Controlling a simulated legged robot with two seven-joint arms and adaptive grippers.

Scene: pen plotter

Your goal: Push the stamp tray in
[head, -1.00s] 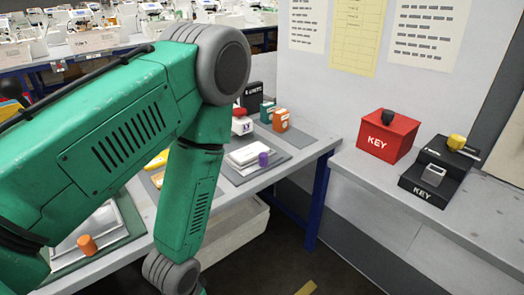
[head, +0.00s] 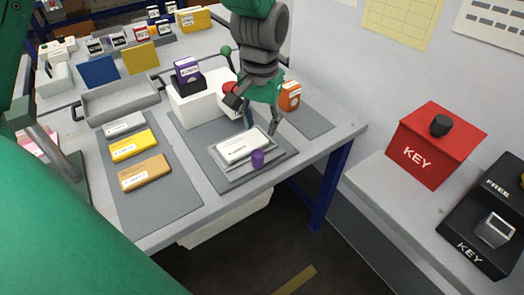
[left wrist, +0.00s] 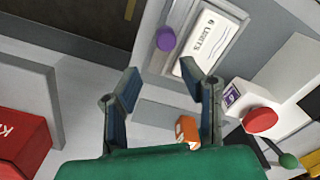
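The stamp tray (head: 224,163) is a flat grey tray on a dark mat, standing out in front of the white stamping machine (head: 190,107). A white labelled card (head: 242,146) lies in it, and a purple knob (head: 258,159) is on its near edge. My left gripper (head: 262,122) is above the tray's far right side. In the left wrist view the gripper (left wrist: 160,84) has its fingers apart with nothing between them; the knob (left wrist: 166,39) and card (left wrist: 210,42) show beyond the fingertips. Contact with the tray is not visible. My right gripper is not in view.
The machine has a red button (head: 229,88) and a green-knobbed lever (head: 225,51). An orange box (head: 290,96) stands right of the gripper. A red KEY box (head: 432,145) is on the right-hand bench. Yellow (head: 134,145) and tan (head: 145,173) blocks lie left.

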